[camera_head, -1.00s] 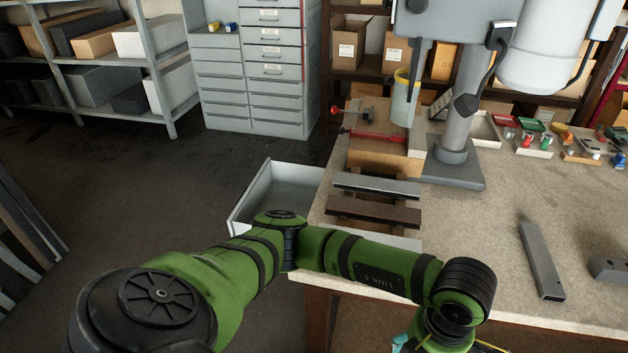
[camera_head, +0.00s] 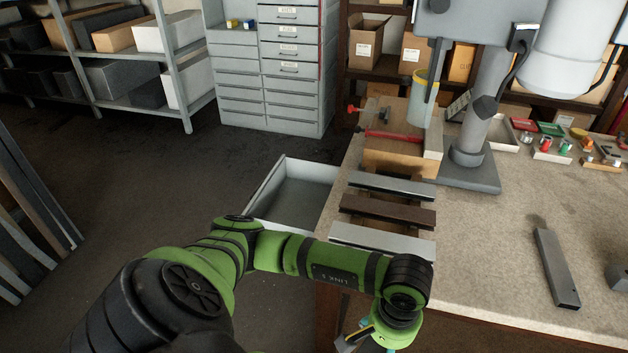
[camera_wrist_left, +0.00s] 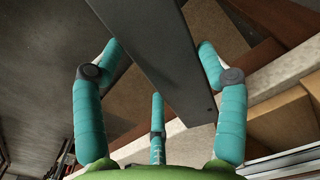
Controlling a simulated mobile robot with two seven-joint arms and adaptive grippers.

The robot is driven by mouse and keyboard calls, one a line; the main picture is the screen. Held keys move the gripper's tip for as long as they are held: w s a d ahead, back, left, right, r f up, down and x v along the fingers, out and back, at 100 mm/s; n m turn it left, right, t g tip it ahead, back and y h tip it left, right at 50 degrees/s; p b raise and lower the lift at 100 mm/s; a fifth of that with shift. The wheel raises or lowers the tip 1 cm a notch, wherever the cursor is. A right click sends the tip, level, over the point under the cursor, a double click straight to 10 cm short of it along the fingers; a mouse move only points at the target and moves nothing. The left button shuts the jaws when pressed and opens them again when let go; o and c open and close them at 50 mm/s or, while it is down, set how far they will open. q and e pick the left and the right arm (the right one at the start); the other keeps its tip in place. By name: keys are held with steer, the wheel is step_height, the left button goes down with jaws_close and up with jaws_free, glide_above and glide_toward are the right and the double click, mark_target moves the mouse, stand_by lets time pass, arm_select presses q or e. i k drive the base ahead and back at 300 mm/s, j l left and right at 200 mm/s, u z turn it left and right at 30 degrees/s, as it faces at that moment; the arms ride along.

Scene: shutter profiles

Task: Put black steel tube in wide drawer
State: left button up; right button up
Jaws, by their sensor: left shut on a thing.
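My left gripper (camera_wrist_left: 158,52) has teal fingers and is shut on the dark, straight black steel tube (camera_wrist_left: 178,82) in the left wrist view. The tube runs from the top edge down between the fingers. In the head view the gripper is mostly hidden below my green wrist, at the bottom edge in front of the table. A grey drawer (camera_head: 272,188) stands pulled out at the table's left side, open on top, with its inside looking empty. My arm covers its near part. My right gripper is in neither view.
Light and brown profiles (camera_head: 385,211) lie across supports on the table's left edge. A grey tube (camera_head: 556,268) lies on the table (camera_head: 490,245) at right. A drill press column (camera_head: 478,130) stands behind. Open floor lies left of the drawer.

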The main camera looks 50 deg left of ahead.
mark_target(314, 213)
steer(key=u, duration=0.95)
steer(key=j+u, duration=0.35)
steer(key=u, duration=0.15)
steer(key=i+j+u, duration=0.2)
steer(key=u, duration=0.25)
steer(key=i+j+u, duration=0.2)
steer(key=u, duration=0.3)
steer(key=i+j+z, duration=0.3)
steer(key=i+j, duration=0.35)
steer(key=i, duration=0.15)
steer(key=i+z, duration=0.1)
steer(key=z, duration=0.3)
steer(key=i+z, duration=0.15)
steer(key=z, duration=0.3)
steer(key=i+j+z, duration=0.1)
steer(key=z, duration=0.3)
steer(key=i+j+z, duration=0.1)
steer(key=z, duration=0.3)
steer(key=i+j+z, duration=0.15)
steer(key=z, duration=0.2)
steer(key=i+j+z, duration=0.1)
steer(key=z, duration=0.25)
steer(key=j+z, duration=0.35)
steer(key=i+l, duration=0.05)
